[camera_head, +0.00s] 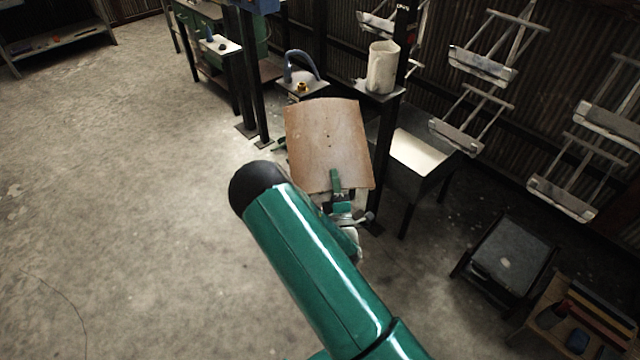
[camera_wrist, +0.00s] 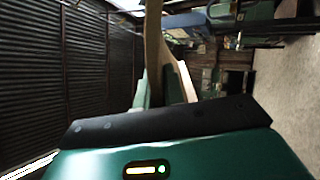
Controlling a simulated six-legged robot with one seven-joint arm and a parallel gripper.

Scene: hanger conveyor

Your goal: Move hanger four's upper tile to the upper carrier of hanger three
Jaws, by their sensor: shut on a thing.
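A brown, slightly curved tile (camera_head: 328,140) is held up in front of my arm in the head view. My gripper (camera_head: 337,182) is shut on its lower edge. In the wrist view the tile (camera_wrist: 154,45) shows edge-on between the fingers of my gripper (camera_wrist: 160,88). Hangers with pale carriers hang along the wall at the right. One hanger has an upper carrier (camera_head: 483,66) and a lower carrier (camera_head: 455,136); another, farther right, has an upper carrier (camera_head: 608,124) and a lower carrier (camera_head: 562,199). These carriers look empty. I cannot read hanger numbers.
A dark post (camera_head: 398,150) and a stand with a pale cylindrical container (camera_head: 383,68) are right of the tile. A trough (camera_head: 418,152) with pale contents lies beneath the hangers. A dark low stand (camera_head: 508,250) and a wooden crate (camera_head: 578,318) are lower right. Floor at left is clear.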

